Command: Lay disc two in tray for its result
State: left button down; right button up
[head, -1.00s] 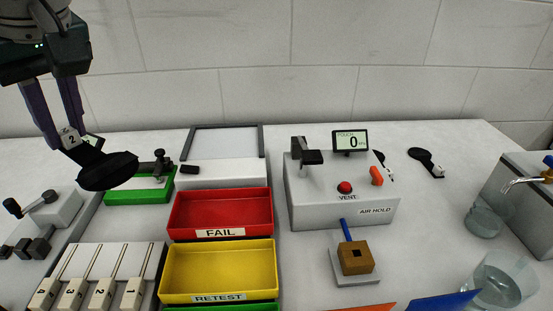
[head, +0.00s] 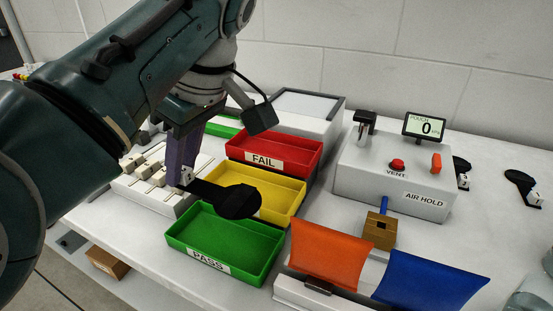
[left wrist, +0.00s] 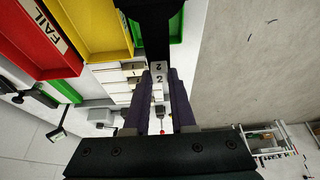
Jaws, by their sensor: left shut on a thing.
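My left gripper (head: 183,178) is shut on the white tag marked 2 at the handle end of black disc two (head: 240,202). The disc sticks out to the right, in the air over the border of the yellow tray (head: 292,203) and the green PASS tray (head: 225,262). The red FAIL tray (head: 275,153) lies behind them; the yellow tray's label is hidden. In the left wrist view the tag (left wrist: 158,80) sits between the fingers, and the disc's dark handle runs up out of frame. My right gripper is not in view.
The AIR HOLD box (head: 395,175) stands right of the trays, its display (head: 425,126) reading 0. Two other black discs (head: 524,182) (head: 461,166) lie to its right. An orange flap (head: 328,252) and a blue flap (head: 430,280) stand in front. A rack of numbered blocks (head: 150,192) is at left.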

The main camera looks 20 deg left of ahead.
aim_at(190, 180)
pick_arm(q)
notch_tip(190, 180, down, 4)
jog(key=shift+f+b, duration=0.2)
jog(key=shift+b, duration=0.15)
jog(key=shift+d+f+b, duration=0.1)
jog(key=shift+f+b, duration=0.5)
jog(key=shift+f, duration=1.55)
jog(key=shift+f, duration=0.1)
jog(key=shift+f+b, duration=0.35)
jog(key=shift+f, duration=0.2)
jog(key=c, duration=0.8)
grip_release()
jog(key=shift+o, duration=0.2)
jog(key=shift+r, duration=0.15)
